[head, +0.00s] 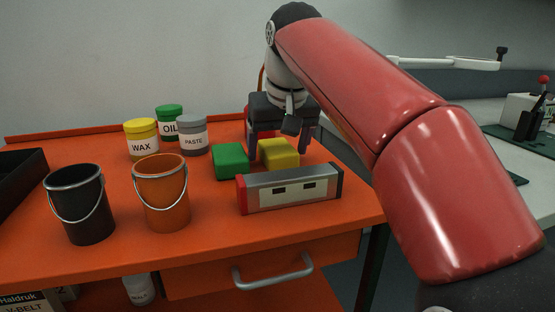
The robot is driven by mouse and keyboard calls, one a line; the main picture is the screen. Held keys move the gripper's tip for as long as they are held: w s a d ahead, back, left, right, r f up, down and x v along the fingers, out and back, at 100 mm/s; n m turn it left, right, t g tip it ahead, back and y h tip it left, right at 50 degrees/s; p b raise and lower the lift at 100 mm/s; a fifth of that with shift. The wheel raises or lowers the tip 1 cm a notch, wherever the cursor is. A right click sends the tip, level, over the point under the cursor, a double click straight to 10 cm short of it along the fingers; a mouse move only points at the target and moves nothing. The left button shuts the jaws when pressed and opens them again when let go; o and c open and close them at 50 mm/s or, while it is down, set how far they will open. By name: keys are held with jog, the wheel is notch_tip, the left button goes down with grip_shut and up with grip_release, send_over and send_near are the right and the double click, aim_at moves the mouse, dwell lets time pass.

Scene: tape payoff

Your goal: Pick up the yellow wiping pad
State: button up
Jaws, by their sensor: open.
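The yellow wiping pad (279,153) lies on the orange bench top, just behind a grey box-like device with red and dark ends. A green pad (231,161) lies to its left, close beside it. My gripper (282,145) points down over the yellow pad, with its fingers apart and nothing visible held between them. One finger shows near the pad's left side and the other near its right side. I cannot tell whether either finger touches the pad. A red thing behind the gripper is mostly hidden.
The grey device (289,189) stands in front of the pads. An orange bucket (162,193) and a black bucket (79,204) stand at the left. WAX (142,139), OIL (168,121) and PASTE (192,134) jars stand behind. The front right of the orange bench (352,203) is clear.

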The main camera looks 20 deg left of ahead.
aim_at(278, 147)
jog(key=shift+w+f, duration=0.1)
jog(key=shift+f, duration=0.2)
jog(key=c, duration=1)
jog(key=shift+c, duration=0.3)
jog(key=shift+r, duration=0.2)
notch_tip(278, 147, up, 8)
jog(key=p, duration=0.4)
jog(key=shift+f, duration=0.15)
jog(key=shift+r, duration=0.95)
